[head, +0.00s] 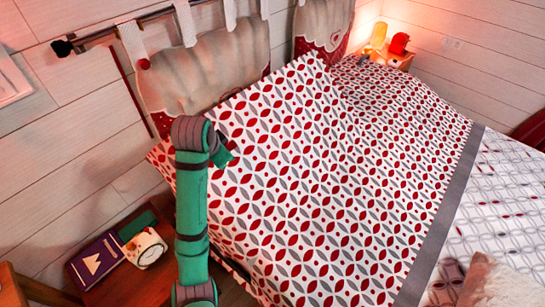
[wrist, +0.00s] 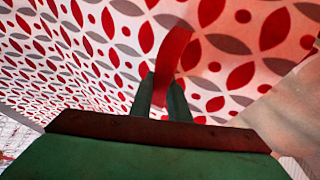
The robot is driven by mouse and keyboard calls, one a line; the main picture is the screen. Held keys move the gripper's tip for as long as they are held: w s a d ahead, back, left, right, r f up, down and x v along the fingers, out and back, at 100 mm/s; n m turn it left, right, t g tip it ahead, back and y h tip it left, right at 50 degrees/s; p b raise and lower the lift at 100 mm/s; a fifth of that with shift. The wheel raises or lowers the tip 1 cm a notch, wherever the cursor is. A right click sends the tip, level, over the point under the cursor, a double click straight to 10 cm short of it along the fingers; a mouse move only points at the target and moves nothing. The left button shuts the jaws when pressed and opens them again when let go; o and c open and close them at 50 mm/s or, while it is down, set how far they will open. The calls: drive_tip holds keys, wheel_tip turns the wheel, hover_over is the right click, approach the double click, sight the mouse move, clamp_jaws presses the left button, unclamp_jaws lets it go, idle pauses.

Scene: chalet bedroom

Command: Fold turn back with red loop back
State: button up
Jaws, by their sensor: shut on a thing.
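The turn back (head: 320,190) is white cloth with red and grey leaf shapes, spread over the bed in the head view. It ends at the right in a grey band (head: 441,215). In the wrist view its cloth (wrist: 110,55) fills the space beyond the fingers. The red loop (wrist: 172,48) stands up as a short strap between the two fingertips. My gripper (wrist: 160,95) is shut on this loop. In the head view my green arm reaches to the bed's left side; the fingertips and loop cannot be made out there.
Cushions (head: 205,70) hang from a rail (head: 110,35) at the bed's head. A lit lamp (head: 378,35) stands in the far corner. A paler quilt (head: 500,210) lies at right.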

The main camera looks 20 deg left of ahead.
drive_tip(key=shift+y, duration=0.5)
drive_tip(key=d+r, duration=0.1)
drive_tip(key=d, duration=0.1)
drive_tip(key=s+d+r, duration=0.1)
drive_tip(key=d, duration=0.1)
drive_tip(key=s+d+r, duration=0.1)
drive_tip(key=d+r, duration=0.1)
drive_tip(key=shift+s+d, duration=0.15)
drive_tip(key=shift+d, duration=0.1)
clamp_jaws()
drive_tip(key=shift+s+d+r, duration=0.1)
drive_tip(key=shift+d+r, duration=0.05)
drive_tip(key=shift+d, duration=0.25)
drive_tip(key=s+d+r, duration=0.1)
drive_tip(key=d+r, duration=0.1)
drive_tip(key=d, duration=0.6)
drive_tip(key=shift+s+r, duration=0.35)
drive_tip(key=shift+s, duration=0.05)
drive_tip(key=shift+s, duration=0.1)
drive_tip(key=s+d+r, duration=0.1)
drive_tip(key=s+d, duration=0.1)
drive_tip(key=d, duration=0.6)
drive_tip(key=shift+s+d, duration=0.15)
drive_tip(key=shift+s, duration=0.1)
